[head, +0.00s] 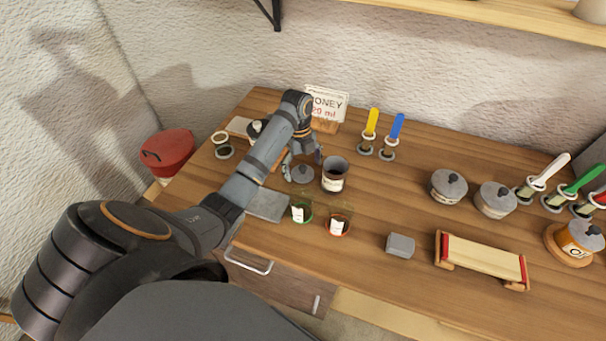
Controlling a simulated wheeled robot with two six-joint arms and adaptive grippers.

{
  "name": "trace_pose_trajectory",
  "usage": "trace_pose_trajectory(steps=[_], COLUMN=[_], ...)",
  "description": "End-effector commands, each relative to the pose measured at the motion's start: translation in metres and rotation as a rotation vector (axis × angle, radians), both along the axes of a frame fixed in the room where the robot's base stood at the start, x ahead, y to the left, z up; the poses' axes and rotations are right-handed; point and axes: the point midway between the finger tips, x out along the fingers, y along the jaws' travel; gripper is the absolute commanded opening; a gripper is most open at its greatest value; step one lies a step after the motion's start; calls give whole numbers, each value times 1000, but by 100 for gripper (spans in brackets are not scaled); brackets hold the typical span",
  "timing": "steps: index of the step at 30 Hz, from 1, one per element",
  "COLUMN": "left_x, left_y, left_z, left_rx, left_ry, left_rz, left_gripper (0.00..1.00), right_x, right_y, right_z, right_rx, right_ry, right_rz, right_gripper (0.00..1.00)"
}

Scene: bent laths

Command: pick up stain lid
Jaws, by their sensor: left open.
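A grey round lid with a dark knob (302,175) lies on the wooden table, just left of an open pot. The pot (334,180) has a pale label and dark contents, and no lid on it. My left gripper (304,158) is open, with its fingers pointing down just above and behind the lid. Whether a finger touches the knob cannot be told. My right gripper is not in view.
A green-rimmed glass (301,211) and a red-rimmed glass (338,224) stand in front of the pot. A grey slab (267,205) lies left of them. Lidded pots (449,186) stand to the right.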

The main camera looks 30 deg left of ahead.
Motion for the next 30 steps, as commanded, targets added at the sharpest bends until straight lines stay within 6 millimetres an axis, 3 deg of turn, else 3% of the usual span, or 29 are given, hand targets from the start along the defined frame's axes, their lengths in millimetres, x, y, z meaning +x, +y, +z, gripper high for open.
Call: trace_pose_trajectory(steps=[3,16,20,30], left_x=[0,0,-1,-2], left_y=[0,0,0,0], left_z=[1,0,-1,-3], left_rx=[0,-1,0,-2], left_ry=[0,1,5,9], left_rz=[0,1,1,1], left_gripper=[94,38,33,32], right_x=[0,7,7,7], right_y=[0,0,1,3], right_z=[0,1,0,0], right_rx=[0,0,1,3], right_ry=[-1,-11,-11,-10], right_rz=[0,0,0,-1], right_gripper=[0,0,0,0])
